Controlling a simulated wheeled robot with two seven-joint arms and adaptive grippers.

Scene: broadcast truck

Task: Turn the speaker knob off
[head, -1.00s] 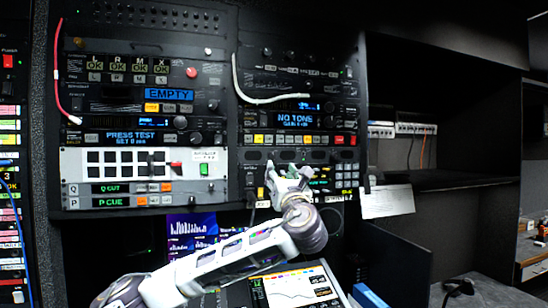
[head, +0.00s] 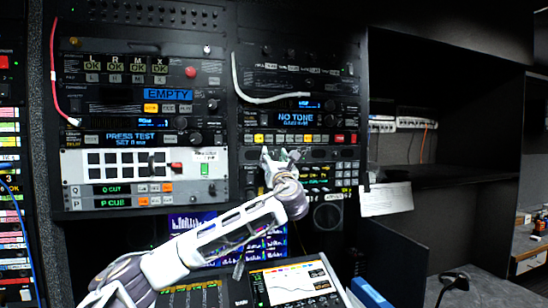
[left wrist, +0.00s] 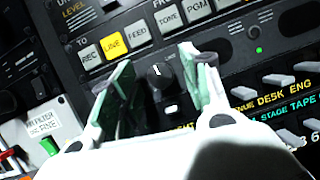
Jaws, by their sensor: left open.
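A round black knob (left wrist: 160,76) with a white pointer mark sits on a dark rack panel in the left wrist view. It shows between the two fingers of my left gripper (left wrist: 156,60). The gripper is open, one finger on each side of the knob; I cannot tell whether either touches it. In the head view my left gripper (head: 280,155) is at the right-hand rack, just below a row of coloured buttons, and hides the knob. My right gripper is not in view.
A monitor (head: 292,283) stands below my left arm. A white cable (head: 270,98) hangs across the rack above.

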